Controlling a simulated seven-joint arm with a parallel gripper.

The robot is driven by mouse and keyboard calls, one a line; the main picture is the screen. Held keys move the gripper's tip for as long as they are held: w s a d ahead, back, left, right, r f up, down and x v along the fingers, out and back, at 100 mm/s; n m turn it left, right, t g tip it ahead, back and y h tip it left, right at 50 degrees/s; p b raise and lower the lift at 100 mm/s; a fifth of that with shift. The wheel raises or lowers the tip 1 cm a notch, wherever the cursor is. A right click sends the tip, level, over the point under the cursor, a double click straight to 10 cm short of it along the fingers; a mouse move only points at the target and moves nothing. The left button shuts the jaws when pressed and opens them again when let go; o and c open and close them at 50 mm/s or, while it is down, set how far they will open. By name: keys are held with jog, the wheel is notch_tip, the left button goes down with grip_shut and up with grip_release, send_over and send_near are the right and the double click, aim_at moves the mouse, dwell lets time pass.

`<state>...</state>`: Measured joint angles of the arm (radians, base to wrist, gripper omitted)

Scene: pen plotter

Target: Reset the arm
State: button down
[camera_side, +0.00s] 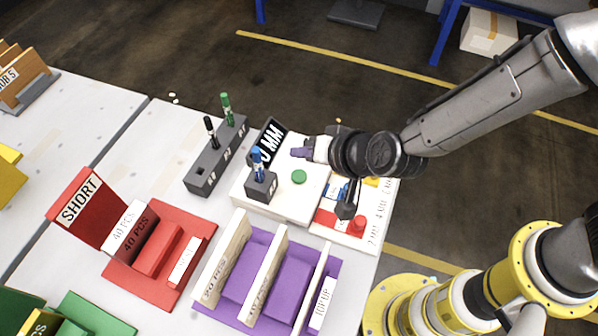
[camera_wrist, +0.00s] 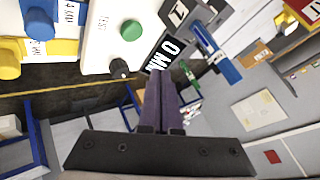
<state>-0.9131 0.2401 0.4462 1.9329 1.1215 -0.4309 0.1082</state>
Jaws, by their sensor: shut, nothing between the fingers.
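My gripper (camera_side: 301,153) is held above the white plotter box (camera_side: 286,210), just right of its black "MM" sign (camera_side: 268,140). Its purple fingers are together with nothing between them, and in the wrist view the shut fingers (camera_wrist: 163,80) point toward the sign (camera_wrist: 165,52). A blue pen (camera_side: 258,162) stands upright in a small grey block (camera_side: 261,186) on the box. A green button (camera_side: 299,177) lies on the box top and also shows in the wrist view (camera_wrist: 131,30). My arm comes in from the right.
A grey rack (camera_side: 203,178) holds a black pen (camera_side: 210,130) and a green pen (camera_side: 227,108), with an empty slot in front. A panel with coloured buttons (camera_side: 357,224) sits under my wrist. Red "SHORT" tray (camera_side: 160,290) and purple tray (camera_side: 262,290) stand in front.

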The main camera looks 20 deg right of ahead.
dwell(0.4)
jog(key=shift+w+d, duration=0.25)
jog(key=shift+w, duration=0.05)
jog(key=w+d+r+m+t, duration=0.1)
jog(key=w+d+r+t, duration=0.15)
jog(key=d+r, duration=0.55)
jog(key=w+d+r+m+t, duration=0.1)
jog(key=w+d+r+m, duration=0.1)
jog(key=w+d+r, duration=0.5)
jog(key=s+d+r+n, duration=0.2)
jog(key=s+d+r, duration=0.4)
jog(key=r, duration=0.3)
jog(key=s+d+n, duration=0.3)
jog(key=s+d, duration=0.4)
jog(key=s, duration=0.5)
jog(key=s+d+f+n+g+h, duration=0.1)
jog(key=s+d+f+g, duration=0.1)
jog(key=s, duration=0.4)
jog(key=s+d+f+n+g+h, duration=0.1)
jog(key=s+d+f+g+h, duration=0.1)
jog(key=s+f, duration=0.4)
jog(key=shift+d+n+g, duration=0.4)
jog(key=shift+d+g, duration=0.1)
jog(key=shift+g, duration=0.75)
